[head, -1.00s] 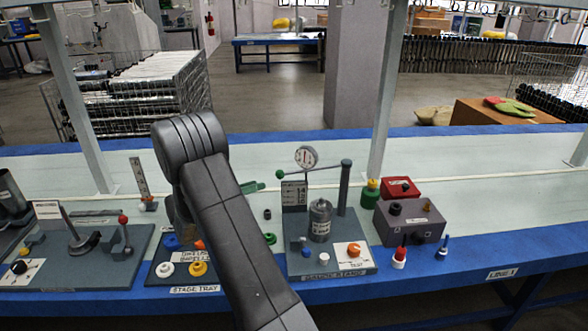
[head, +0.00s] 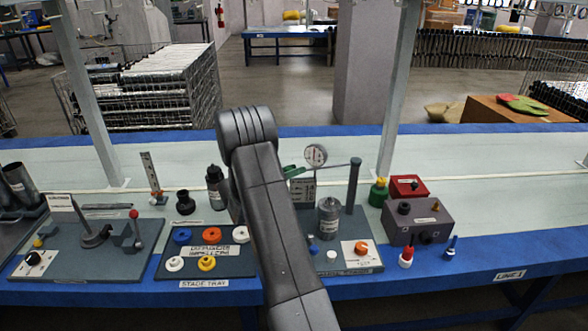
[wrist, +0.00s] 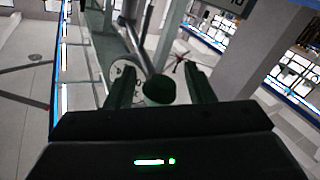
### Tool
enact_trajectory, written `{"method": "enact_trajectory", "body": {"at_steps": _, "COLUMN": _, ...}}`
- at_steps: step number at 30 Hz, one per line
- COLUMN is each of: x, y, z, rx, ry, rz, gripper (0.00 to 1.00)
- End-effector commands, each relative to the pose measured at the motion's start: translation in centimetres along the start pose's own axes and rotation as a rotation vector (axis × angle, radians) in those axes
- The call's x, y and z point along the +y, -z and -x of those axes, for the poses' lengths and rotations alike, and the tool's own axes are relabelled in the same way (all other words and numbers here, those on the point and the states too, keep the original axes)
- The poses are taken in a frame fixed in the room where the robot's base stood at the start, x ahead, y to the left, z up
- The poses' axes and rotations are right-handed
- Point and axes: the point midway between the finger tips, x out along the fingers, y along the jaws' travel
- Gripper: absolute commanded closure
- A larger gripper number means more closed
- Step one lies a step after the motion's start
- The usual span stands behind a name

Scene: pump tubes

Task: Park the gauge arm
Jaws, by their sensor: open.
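The gauge arm (head: 338,166) is a thin dark bar that runs left from the top of a dark post (head: 354,186) on the test stand. The round white gauge (head: 316,155) shows beside the bar. My gripper (wrist: 160,78) is open, with its two green fingers apart. A dark green knob (wrist: 158,90) shows between the fingers in the wrist view, and I cannot tell whether either finger touches it. The gauge (wrist: 125,74) is partly behind the left finger there. In the head view a green finger (head: 294,171) shows near the bar's left end; my arm hides the rest.
A steel cylinder (head: 328,217) stands on the test stand below the bar. The stage tray (head: 215,268) with coloured rings lies to the left. A grey box (head: 415,222) and red box (head: 407,186) stand to the right. A shelf upright (head: 399,90) rises behind.

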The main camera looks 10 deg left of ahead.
Motion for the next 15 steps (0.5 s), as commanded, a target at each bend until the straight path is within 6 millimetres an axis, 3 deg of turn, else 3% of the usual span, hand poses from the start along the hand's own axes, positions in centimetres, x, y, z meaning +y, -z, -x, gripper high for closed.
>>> {"method": "enact_trajectory", "body": {"at_steps": 11, "x": 0.01, "y": -0.03, "z": -0.61, "rx": 0.0, "ry": 0.0, "rz": 0.0, "gripper": 0.52}}
{"method": "enact_trajectory", "body": {"at_steps": 15, "x": 0.01, "y": -0.02, "z": -0.59, "rx": 0.0, "ry": 0.0, "rz": 0.0, "gripper": 0.79}}
